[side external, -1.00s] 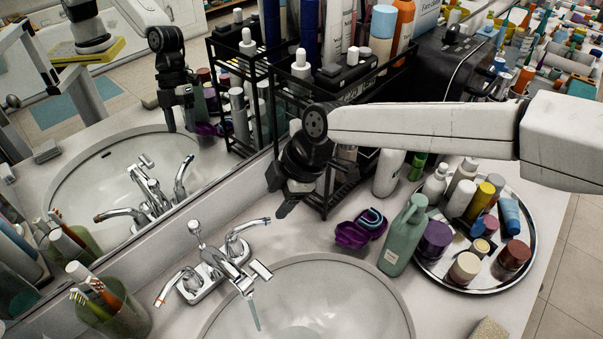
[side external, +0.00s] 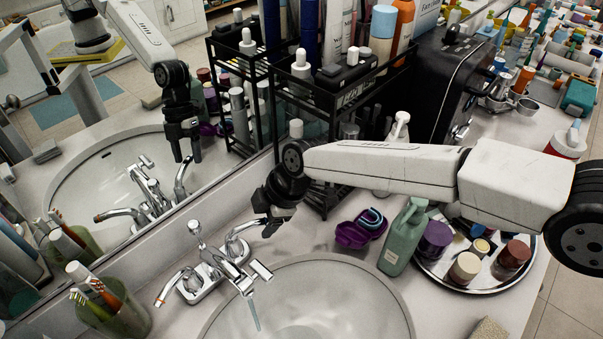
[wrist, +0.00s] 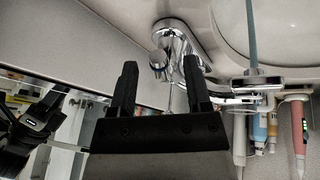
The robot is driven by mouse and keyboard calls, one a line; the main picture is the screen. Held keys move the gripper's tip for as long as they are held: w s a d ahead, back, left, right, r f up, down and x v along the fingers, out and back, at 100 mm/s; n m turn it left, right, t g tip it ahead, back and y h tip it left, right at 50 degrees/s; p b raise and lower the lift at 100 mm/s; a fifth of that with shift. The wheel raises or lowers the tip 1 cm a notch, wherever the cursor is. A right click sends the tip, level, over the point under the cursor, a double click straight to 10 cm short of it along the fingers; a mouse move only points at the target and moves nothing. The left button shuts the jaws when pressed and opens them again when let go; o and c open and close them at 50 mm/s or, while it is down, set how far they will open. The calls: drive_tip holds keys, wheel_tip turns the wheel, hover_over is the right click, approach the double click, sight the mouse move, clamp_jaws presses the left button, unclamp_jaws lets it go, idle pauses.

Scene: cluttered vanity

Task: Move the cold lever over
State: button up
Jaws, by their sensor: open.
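The chrome faucet (side external: 222,268) stands at the sink's back edge with two levers. The left lever (side external: 173,288) has a red-orange mark at its tip. The unmarked right lever, the cold one (side external: 242,228), points up and right towards the rack. My gripper (side external: 270,227) is open and empty, pointing down at this lever's outer end and partly covering it. In the wrist view, my two dark fingers (wrist: 160,70) are spread, with chrome handle parts (wrist: 173,40) just beyond and between them. Whether they touch the lever cannot be told.
A mirror (side external: 120,160) runs along the left behind the faucet. A black rack (side external: 335,110) stands close behind my gripper. A purple case (side external: 360,230) and green bottle (side external: 404,240) are to its right. The sink (side external: 330,295) is open in front.

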clamp_jaws()
idle(1.4)
